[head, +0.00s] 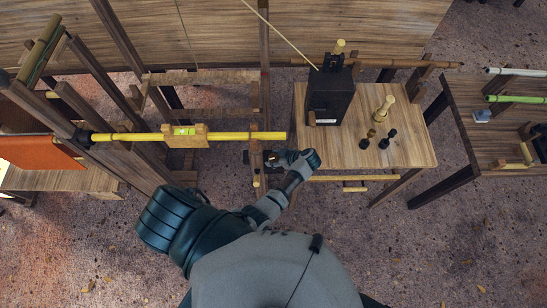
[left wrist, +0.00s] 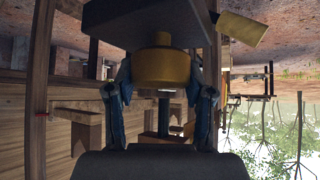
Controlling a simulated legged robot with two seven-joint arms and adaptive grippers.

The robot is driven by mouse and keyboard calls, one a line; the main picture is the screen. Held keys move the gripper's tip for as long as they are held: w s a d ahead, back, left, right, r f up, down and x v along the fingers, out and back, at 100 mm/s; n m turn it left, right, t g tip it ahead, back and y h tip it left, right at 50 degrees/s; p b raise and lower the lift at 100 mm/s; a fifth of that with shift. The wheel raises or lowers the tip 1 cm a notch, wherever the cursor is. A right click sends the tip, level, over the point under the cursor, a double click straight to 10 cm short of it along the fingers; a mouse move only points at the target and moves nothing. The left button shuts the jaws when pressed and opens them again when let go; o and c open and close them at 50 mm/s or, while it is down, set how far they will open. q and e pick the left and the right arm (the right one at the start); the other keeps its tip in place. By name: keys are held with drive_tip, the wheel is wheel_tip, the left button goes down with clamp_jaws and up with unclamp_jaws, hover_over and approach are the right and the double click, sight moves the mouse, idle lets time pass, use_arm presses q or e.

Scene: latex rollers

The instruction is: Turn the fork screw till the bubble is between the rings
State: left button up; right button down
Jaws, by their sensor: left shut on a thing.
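A yellow roller (head: 228,136) lies across the head view, its right end over a dark wooden post with the fork (head: 257,160). A wooden spirit level (head: 185,141) sits on the roller with a small green vial (head: 184,131). The bubble and rings are too small to tell apart. My left gripper (head: 271,158) is beside the post, just below the roller's right end in the picture. In the left wrist view the left gripper (left wrist: 163,98) is shut on a round brass screw knob (left wrist: 162,67), one finger on each side, under a dark block (left wrist: 145,22). My right gripper is not in view.
A wooden table (head: 408,145) at right holds a black box (head: 330,98) and several small turned pieces (head: 383,108). A second table with green (head: 515,99) and pale rollers stands far right. Wooden frame posts (head: 105,45) and an orange sheet (head: 38,152) are at left.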

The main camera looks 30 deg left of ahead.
use_arm(q)
drive_tip(key=shift+d+f+n+g, duration=0.15)
drive_tip(key=shift+d+n+g, duration=0.15)
drive_tip(key=shift+n, duration=0.1)
drive_tip(key=o, duration=1)
drive_tip(key=shift+o, duration=0.8)
